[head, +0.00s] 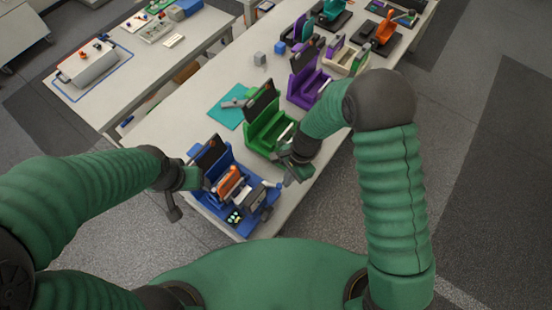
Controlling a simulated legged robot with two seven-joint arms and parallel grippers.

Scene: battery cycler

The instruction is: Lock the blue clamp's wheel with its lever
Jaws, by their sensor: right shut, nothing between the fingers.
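The blue clamp (218,207) stands on the near end of the long table. It has a dark upright panel, an orange block (229,183) in its middle and a grey part on its right side. The wheel and the lever cannot be made out clearly at this size. My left gripper (180,200) is at the clamp's left side; whether it touches the clamp and how its fingers stand cannot be told. My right gripper (291,179) is shut and empty, just right of the clamp and in front of the green clamp.
A green clamp (262,137) stands just behind the blue one, with a teal mat (228,112) to its left. A purple clamp (309,86) and several other devices stand farther back. A small grey cube (259,58) lies on bare tabletop. Another table (115,101) stands at the left.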

